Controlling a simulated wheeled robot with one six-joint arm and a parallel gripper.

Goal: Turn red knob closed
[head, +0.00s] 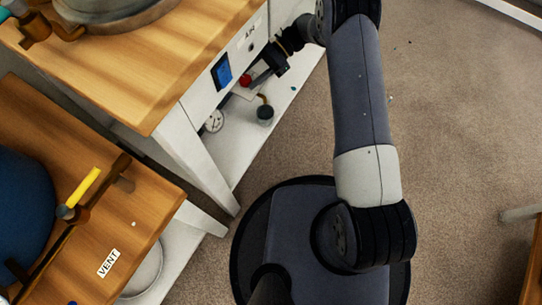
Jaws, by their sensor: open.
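The red knob (245,81) is on the white front panel of the wooden-topped bench, just right of a blue display. It is small in the head view, and its turn angle cannot be made out. My gripper (253,80) is open, with its fingertips at the knob from the right. The fingers partly hide the knob, and I cannot tell whether they touch it. A small label, seemingly "AIR" (250,33), is on the panel above.
The blue display (221,72) is beside the knob. A round gauge (214,121) and a dark fitting (265,113) are by the white lower shelf (235,155). A second wooden bench with a "VENT" label (108,263) and yellow handle (84,187) is at left.

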